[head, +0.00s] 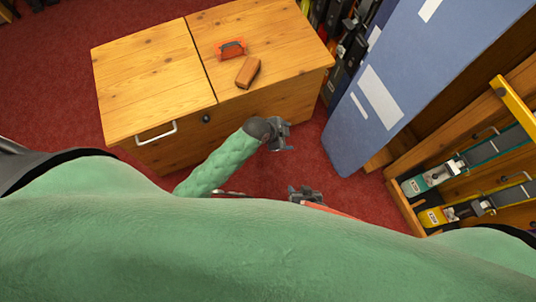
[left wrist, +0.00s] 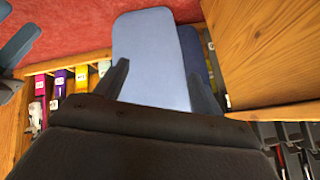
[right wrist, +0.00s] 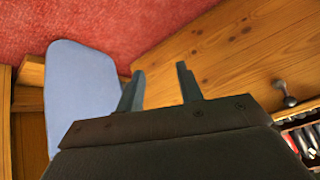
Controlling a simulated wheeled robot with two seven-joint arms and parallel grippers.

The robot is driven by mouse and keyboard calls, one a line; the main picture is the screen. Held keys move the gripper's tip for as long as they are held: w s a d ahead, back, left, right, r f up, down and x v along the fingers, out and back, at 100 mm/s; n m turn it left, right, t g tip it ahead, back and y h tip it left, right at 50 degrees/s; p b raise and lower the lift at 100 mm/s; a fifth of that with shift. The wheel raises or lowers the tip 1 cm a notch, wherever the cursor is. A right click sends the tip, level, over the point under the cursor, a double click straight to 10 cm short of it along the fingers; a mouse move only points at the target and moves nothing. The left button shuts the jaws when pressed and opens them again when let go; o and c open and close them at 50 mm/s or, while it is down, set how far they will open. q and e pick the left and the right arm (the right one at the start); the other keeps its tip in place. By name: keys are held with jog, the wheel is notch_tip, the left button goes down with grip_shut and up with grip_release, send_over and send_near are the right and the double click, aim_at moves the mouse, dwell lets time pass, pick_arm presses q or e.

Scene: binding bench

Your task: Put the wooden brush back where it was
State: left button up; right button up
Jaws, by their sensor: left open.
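A brown block (head: 248,72), which looks like the wooden brush, lies on the right half of the wooden cabinet top, near its front edge. Its bristles cannot be made out. My left gripper (head: 281,134) is open and empty, in front of the cabinet and below the block in the picture. Its spread fingers also show in the left wrist view (left wrist: 162,82). My right gripper (head: 305,194) is lower, over the red floor. In the right wrist view its fingers (right wrist: 160,82) stand apart with nothing between them. The block shows in neither wrist view.
An orange-red tool (head: 231,48) lies just behind the block on the cabinet top (head: 145,75). The top's left half is clear. A tall blue board (head: 410,70) stands at the right. A wooden rack (head: 400,205) with coloured tools is at the far right.

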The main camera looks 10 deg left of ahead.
pick_arm(q)
jog(key=s+a+f+n+t+y, duration=0.1)
jog(key=s+f+n, duration=0.3)
jog(key=s+n, duration=0.2)
jog(key=s+a+f+n+t, duration=0.1)
jog(key=s+f+n, duration=0.4)
jog(key=s, duration=0.6)
jog(key=shift+a+f+n+y, duration=0.15)
jog(key=shift+a+n+y, duration=0.25)
jog(key=shift+a+n, duration=0.55)
pick_arm(e)
jog(key=shift+w+r, duration=0.1)
jog(key=shift+w, duration=0.1)
pick_arm(q)
jog(key=shift+d, duration=0.2)
